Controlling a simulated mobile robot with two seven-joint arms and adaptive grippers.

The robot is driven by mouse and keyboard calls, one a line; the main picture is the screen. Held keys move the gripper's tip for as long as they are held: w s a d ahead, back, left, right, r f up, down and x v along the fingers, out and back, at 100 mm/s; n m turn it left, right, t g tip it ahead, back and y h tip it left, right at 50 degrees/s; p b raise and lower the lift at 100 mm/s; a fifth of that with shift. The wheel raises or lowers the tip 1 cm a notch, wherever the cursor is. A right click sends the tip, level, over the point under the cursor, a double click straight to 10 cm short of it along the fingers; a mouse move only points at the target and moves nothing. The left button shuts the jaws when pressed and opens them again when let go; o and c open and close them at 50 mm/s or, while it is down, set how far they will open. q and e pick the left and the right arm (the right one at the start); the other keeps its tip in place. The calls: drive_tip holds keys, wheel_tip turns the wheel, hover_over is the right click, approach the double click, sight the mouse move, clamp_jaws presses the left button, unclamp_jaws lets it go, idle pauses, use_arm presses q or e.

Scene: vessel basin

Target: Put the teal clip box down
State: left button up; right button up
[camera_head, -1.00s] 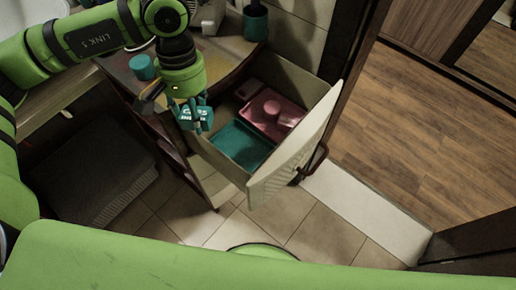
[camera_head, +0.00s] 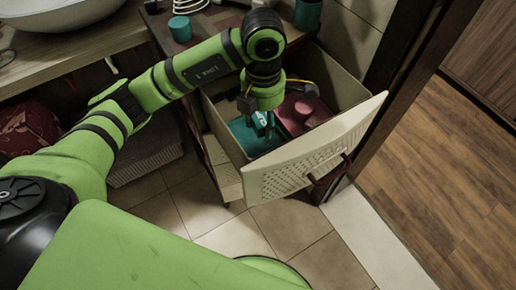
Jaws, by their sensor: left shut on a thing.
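My left gripper (camera_head: 261,117) reaches down into the open drawer from above. It is shut on the teal clip box (camera_head: 263,123), which is mostly hidden by the fingers, with a bit of pale lettering visible. The box is over the teal tray (camera_head: 246,142) in the left part of the drawer. I cannot tell whether the box touches the tray. My right gripper is not in view.
The drawer's pale front panel (camera_head: 305,152) stands pulled out, with a dark handle. A pink tray (camera_head: 292,125) with a pink object lies right of the teal one. Teal cups (camera_head: 180,29) (camera_head: 308,14) stand on the counter above. Tiled floor is clear in front.

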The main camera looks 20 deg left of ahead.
sight(262, 152)
use_arm(q)
drive_tip(key=shift+f+n, duration=0.3)
drive_tip(key=shift+n, duration=0.3)
drive_tip(key=shift+f, duration=0.35)
drive_tip(key=shift+n, duration=0.3)
wheel_tip(262, 152, down, 9)
drive_tip(key=shift+r+p, duration=0.1)
drive_tip(key=shift+p, duration=0.2)
drive_tip(key=shift+f, duration=0.3)
drive_tip(key=shift+f+b, duration=0.25)
drive_tip(key=shift+b, duration=0.05)
drive_tip(key=o, duration=1.1)
drive_tip(key=shift+r, duration=0.1)
drive_tip(key=shift+o, duration=0.2)
